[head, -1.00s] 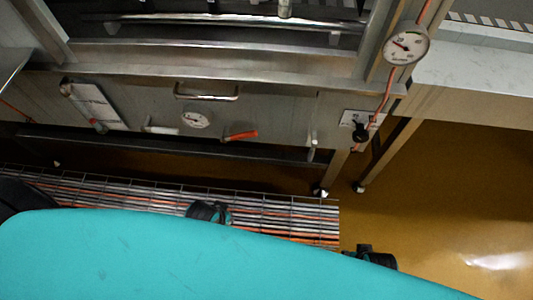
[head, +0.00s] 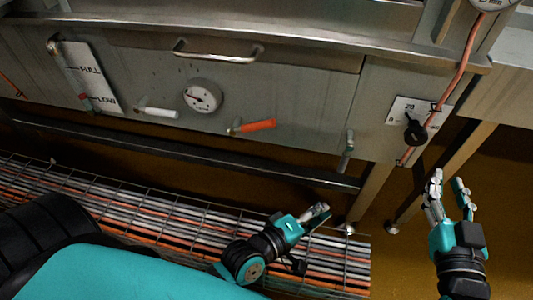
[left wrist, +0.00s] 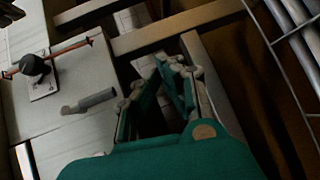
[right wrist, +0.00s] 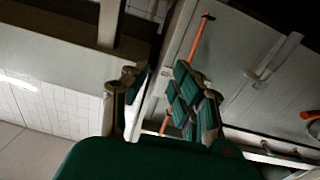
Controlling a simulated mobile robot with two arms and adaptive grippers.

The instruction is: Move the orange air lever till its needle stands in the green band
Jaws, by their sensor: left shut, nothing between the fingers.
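The orange lever (head: 257,126) sticks out to the right from its pivot on the grey machine front, tilted slightly up. A round white gauge (head: 202,96) sits above and left of it; its dark needle points left, and no green band is readable. A second gauge (head: 493,3) is cut off at the top right, its needle out of view. My left gripper (head: 318,214) is shut and empty, below and right of the orange lever, clear of it. My right gripper (head: 448,183) is open and empty, farther right, below the black knob.
A white-handled lever (head: 160,112) and a grey lever (head: 347,152) flank the orange one. A black knob (head: 415,130) sits on a scale plate at right, beside an orange hose (head: 462,70). A drawer handle (head: 218,55) juts out above. A cable tray (head: 150,215) runs below.

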